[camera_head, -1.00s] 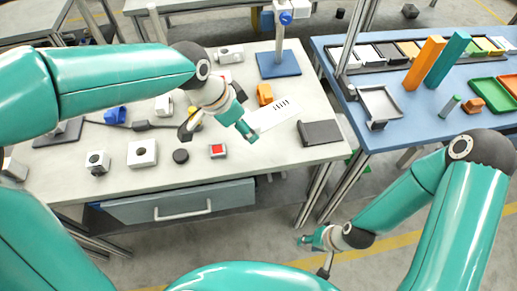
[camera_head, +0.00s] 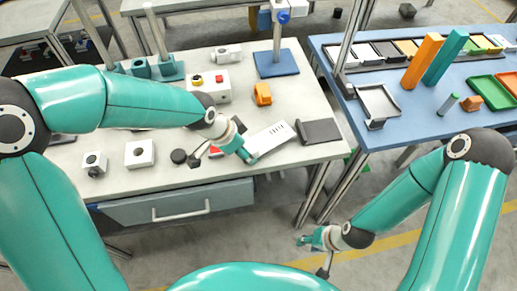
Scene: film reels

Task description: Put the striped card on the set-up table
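The striped card (camera_head: 272,138), white with a short row of black stripes, is over the front right part of the pale table (camera_head: 240,179), left of a dark flat box. My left gripper (camera_head: 246,154) is at the card's left end and appears shut on it. I cannot tell whether the card touches the tabletop. A blue-topped table (camera_head: 416,131) stands to the right; no label shows which table is the set-up table. My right gripper (camera_head: 311,239) hangs low over the floor, away from both tables; its fingers are too small to read.
The dark box (camera_head: 320,131) lies beside the card. An orange block (camera_head: 263,94) and a blue stand base (camera_head: 277,64) are behind. The blue table has a grey tray (camera_head: 378,101), upright orange (camera_head: 423,61) and teal (camera_head: 446,58) blocks, with bare room in front.

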